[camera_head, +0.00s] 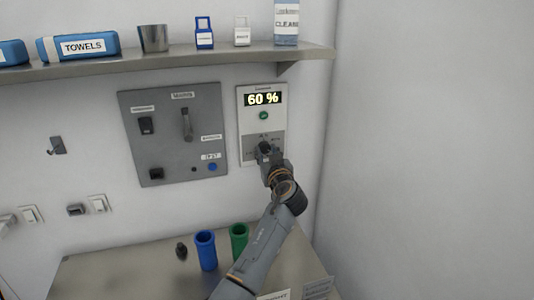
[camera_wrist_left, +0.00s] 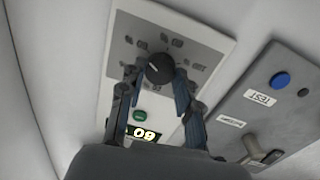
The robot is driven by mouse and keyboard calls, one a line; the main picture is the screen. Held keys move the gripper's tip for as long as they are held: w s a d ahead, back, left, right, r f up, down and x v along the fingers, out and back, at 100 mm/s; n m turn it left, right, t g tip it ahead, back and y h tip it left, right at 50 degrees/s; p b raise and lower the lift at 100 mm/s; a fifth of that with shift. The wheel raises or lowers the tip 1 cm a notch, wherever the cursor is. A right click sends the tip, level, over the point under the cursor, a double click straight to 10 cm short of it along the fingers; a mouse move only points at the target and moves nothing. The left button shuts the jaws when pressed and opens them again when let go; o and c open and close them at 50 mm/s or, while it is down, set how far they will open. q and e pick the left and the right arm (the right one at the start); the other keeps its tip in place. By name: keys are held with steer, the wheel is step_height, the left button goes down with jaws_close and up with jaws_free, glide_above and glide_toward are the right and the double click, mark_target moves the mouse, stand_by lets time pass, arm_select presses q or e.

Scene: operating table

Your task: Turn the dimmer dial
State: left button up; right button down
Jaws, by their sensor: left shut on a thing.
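The dimmer panel (camera_head: 249,100) is a white plate on the back wall, with a display reading "60 %" and a green round button or light below it. My left gripper (camera_head: 265,150) is at the lower part of the panel and covers most of the dial there. In the left wrist view the dial (camera_wrist_left: 159,68) is a black round knob with a pale pointer line. The two fingers of the left gripper (camera_wrist_left: 155,80) are at either side of the knob, shut on it. The panel (camera_wrist_left: 195,38) shows upside down there, with markings around the dial. My right gripper is not in view.
A grey control panel (camera_head: 160,107) with a lever, switch and blue button is left of the dimmer. A shelf (camera_head: 190,58) with boxes and a cup runs above. Below, a blue cup (camera_head: 206,252) and a green cup (camera_head: 239,236) stand on a counter (camera_head: 125,268).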

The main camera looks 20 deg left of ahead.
arm_select(q)
steer(key=shift+m, duration=0.7)
steer(key=shift+r+m+b, duration=0.1)
steer(key=shift+m+b, duration=0.4)
steer(key=shift+m, duration=0.7)
steer(key=m, duration=0.3)
steer(key=shift+r+m+g, duration=0.1)
steer(key=shift+m+g, duration=0.2)
steer(key=m+p, duration=0.1)
steer(key=m, duration=0.2)
steer(key=shift+r+m, duration=0.1)
steer(key=shift+m, duration=0.2)
steer(key=m+p, duration=0.1)
steer(key=m, duration=0.2)
steer(key=m+p, duration=0.2)
steer(key=shift+r+m+g+y, duration=0.1)
steer(key=shift+m+g+y, duration=0.2)
steer(key=shift+m+y, duration=0.1)
steer(key=m+p, duration=0.2)
steer(key=m, duration=0.2)
steer(key=shift+w+d, duration=0.1)
steer(key=shift+m+p, duration=0.5)
steer(key=shift+m, duration=0.5)
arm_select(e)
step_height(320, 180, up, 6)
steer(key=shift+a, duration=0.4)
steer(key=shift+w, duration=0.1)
